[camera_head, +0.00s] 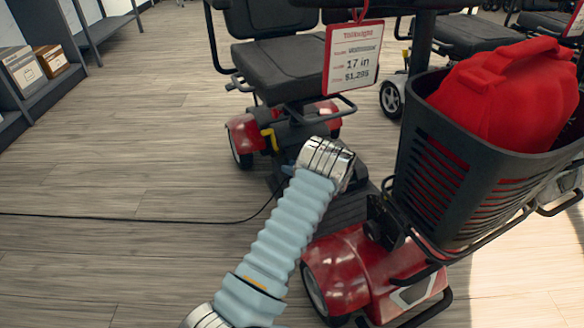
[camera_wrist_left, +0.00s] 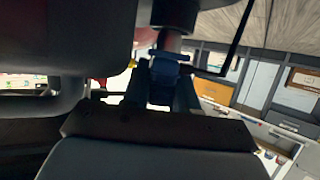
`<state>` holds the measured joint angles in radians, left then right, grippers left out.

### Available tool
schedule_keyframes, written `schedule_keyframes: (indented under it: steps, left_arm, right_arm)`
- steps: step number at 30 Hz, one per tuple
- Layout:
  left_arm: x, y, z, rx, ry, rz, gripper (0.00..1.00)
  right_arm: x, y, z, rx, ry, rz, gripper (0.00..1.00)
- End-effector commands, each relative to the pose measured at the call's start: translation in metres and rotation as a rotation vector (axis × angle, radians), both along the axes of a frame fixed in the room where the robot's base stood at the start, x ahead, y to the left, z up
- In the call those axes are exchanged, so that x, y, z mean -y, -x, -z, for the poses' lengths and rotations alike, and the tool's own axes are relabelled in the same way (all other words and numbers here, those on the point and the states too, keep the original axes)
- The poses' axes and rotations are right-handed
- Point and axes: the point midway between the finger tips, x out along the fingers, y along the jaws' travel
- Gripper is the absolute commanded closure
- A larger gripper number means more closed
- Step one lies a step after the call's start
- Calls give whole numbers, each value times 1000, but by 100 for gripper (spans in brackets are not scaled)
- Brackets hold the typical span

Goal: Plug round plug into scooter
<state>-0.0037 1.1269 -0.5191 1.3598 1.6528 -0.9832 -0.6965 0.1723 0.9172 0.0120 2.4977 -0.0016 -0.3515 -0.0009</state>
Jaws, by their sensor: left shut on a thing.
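A red and black scooter (camera_head: 370,270) with a basket stands at the right front in the head view. In the left wrist view my left gripper (camera_wrist_left: 161,92) is shut on a dark blue piece, which looks like the round plug (camera_wrist_left: 168,68). Just beyond it is a dark cylindrical part (camera_wrist_left: 174,38); I cannot tell whether they touch. The socket cannot be made out. My right gripper is out of view.
A black cable (camera_head: 130,217) runs over the wooden floor from the left towards my left wrist. A red fuel can (camera_head: 510,95) sits in the black basket (camera_head: 435,180). A price tag (camera_head: 352,58) hangs at the top. Shelves (camera_head: 50,85) stand far left; the left floor is clear.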

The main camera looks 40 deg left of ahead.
Motion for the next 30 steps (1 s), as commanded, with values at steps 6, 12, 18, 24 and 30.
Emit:
schedule_keyframes:
  steps: [6,12,18,24,30]
  left_arm:
    - [0,0,5,0,0,0,100]
    - [0,0,9,0,0,0,100]
    - [0,0,13,0,0,0,100]
    - [0,0,13,0,1,1,45]
    - [1,-1,14,0,2,2,43]
  right_arm:
    - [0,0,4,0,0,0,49]
    - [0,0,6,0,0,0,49]
    - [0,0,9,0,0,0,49]
    - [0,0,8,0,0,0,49]
    - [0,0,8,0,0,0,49]
